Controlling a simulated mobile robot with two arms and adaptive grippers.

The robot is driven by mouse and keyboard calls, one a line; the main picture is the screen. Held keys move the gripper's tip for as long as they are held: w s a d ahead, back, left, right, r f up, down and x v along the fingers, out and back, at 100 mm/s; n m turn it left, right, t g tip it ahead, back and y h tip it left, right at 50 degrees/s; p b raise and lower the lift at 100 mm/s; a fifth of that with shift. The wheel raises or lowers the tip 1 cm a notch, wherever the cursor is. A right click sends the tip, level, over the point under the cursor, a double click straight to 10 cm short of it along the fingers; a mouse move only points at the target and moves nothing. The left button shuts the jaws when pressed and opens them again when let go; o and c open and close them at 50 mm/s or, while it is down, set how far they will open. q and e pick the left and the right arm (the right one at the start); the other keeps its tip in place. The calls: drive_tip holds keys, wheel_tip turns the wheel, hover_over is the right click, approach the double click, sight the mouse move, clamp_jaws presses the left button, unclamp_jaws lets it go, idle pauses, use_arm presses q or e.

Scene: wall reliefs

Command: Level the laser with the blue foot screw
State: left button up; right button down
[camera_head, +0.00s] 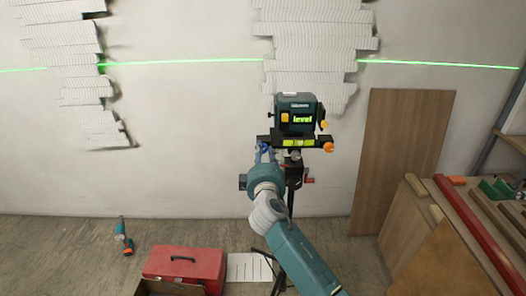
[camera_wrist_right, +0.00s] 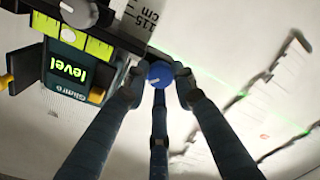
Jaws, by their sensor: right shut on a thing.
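The dark teal laser (camera_head: 296,115) sits upright on a black mount on a stand in front of the wall. Its display reads "level" in green, also readable on the laser in the wrist view (camera_wrist_right: 68,72). A yellow-green vial strip (camera_head: 298,142) runs along the mount below it. The blue foot screw (camera_wrist_right: 160,74) is at the mount's left end in the head view. My right gripper (camera_wrist_right: 158,88) has its fingers closed around that screw; the fingers partly cover it. In the head view my right gripper (camera_head: 264,154) reaches up from below. My left gripper is not in view.
An orange knob (camera_head: 328,147) is at the mount's right end. A wooden board (camera_head: 400,160) leans at right, beside a cluttered bench. A red toolbox (camera_head: 185,265) stands on the floor.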

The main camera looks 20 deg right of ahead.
drive_tip(key=n+p, duration=0.1)
drive_tip(key=n, duration=0.3)
drive_tip(key=shift+n, duration=0.4)
drive_tip(key=shift+p, duration=0.3)
drive_tip(key=shift+f, duration=0.1)
drive_tip(key=c, duration=1.4)
unclamp_jaws()
drive_tip(key=v, duration=1.2)
drive_tip(key=shift+a, duration=0.15)
